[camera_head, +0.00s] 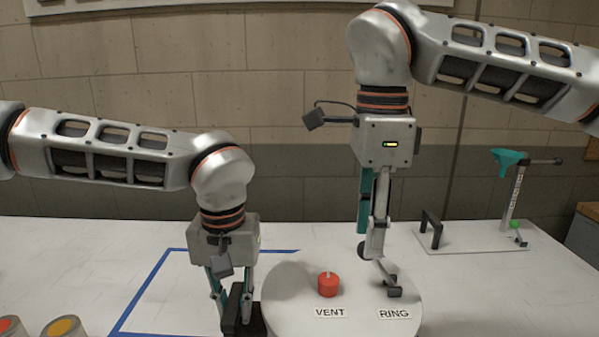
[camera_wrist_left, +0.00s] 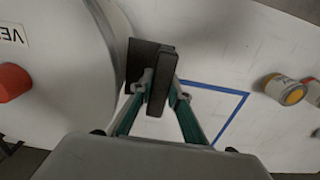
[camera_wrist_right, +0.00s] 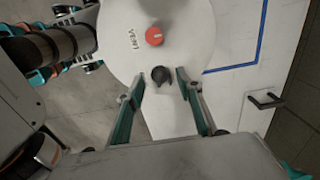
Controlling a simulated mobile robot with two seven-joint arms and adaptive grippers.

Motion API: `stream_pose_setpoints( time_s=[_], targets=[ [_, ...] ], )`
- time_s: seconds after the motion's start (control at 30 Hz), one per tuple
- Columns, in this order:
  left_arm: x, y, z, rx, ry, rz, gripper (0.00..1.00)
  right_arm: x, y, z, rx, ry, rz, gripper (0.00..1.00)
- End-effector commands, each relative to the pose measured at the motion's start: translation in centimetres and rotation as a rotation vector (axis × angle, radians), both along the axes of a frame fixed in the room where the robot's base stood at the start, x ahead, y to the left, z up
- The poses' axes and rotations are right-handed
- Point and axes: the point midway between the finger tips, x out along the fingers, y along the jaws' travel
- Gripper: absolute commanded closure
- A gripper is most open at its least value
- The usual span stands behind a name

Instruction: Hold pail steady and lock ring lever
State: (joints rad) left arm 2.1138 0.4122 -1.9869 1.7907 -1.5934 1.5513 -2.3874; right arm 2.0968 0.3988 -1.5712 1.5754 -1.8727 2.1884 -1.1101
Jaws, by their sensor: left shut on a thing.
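The white pail (camera_head: 290,300) stands at the table's front, with a red knob (camera_head: 328,284) beside the VENT label and a grey ring lever (camera_head: 389,277) by the RING label. The lever is raised off the lid. My left gripper (camera_head: 234,312) is shut on the pail's black side handle (camera_head: 256,322); the handle (camera_wrist_left: 161,80) also shows between its fingers in the left wrist view. My right gripper (camera_head: 371,252) points down over the lever. In the right wrist view its fingers are apart, with the lever's dark round end (camera_wrist_right: 160,74) between them; contact is unclear.
A blue tape outline (camera_head: 160,282) marks the table behind and left of the pail. Cans with orange and red tops (camera_head: 62,328) stand at front left. A plate with a black handle and a teal-topped stand (camera_head: 507,190) is at back right.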

Motion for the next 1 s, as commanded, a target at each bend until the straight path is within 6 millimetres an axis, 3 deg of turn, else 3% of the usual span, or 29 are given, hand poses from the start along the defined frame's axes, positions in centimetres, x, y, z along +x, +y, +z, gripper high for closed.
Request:
stream_pose_setpoints(
  time_s=[0.3,0.77,0.9,0.93,1.0],
  targets=[
    [0.0,0.0,0.0,0.000,0.000,-0.001,1.00,0.0,0.0,-3.5,-0.001,0.001,0.000,0.64],
    [0.0,0.0,0.0,0.000,0.000,-0.001,1.00,0.0,0.0,-4.4,0.000,0.000,0.001,0.64],
    [0.0,0.0,0.0,0.000,0.000,-0.001,1.00,0.0,0.0,-4.4,0.000,0.000,0.000,0.95],
    [0.0,0.0,0.0,0.000,0.000,-0.001,1.00,0.0,0.0,-4.4,0.000,0.000,0.000,1.00],
    [0.0,0.0,0.0,0.000,0.000,-0.001,1.00,0.0,0.0,-4.4,0.000,0.000,0.000,1.00]
  ],
)
